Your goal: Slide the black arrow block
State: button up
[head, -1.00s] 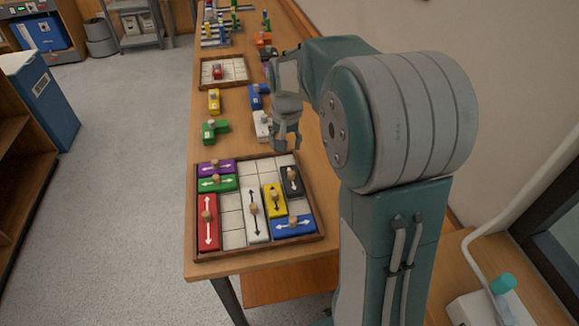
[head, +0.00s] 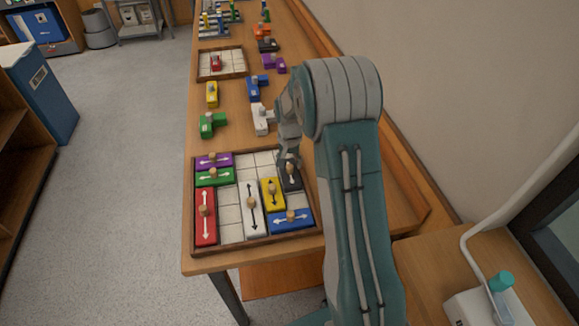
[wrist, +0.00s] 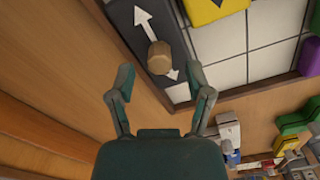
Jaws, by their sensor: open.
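The black arrow block (head: 291,184) lies at the right edge of the board, behind the blue arrow block (head: 280,223) and right of the yellow one (head: 268,189). My gripper (head: 289,158) is at the block's far end and partly hides it. In the wrist view, the black block (wrist: 133,24) has a white double arrow and a round wooden knob (wrist: 159,57). My open gripper (wrist: 158,74) has its fingertips apart on either side of the knob's near side. I cannot tell how high they are above the block.
The wooden board rim (head: 188,205) surrounds the blocks. White (head: 246,212), red (head: 205,230), green (head: 224,177) and purple (head: 226,160) blocks lie inside. Pale empty cells (head: 263,158) show at the back. A white piece (head: 260,119) stands on the table behind the board.

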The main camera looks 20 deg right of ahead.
jog(key=shift+f, duration=1.2)
jog(key=shift+c, duration=0.3)
grip_shut()
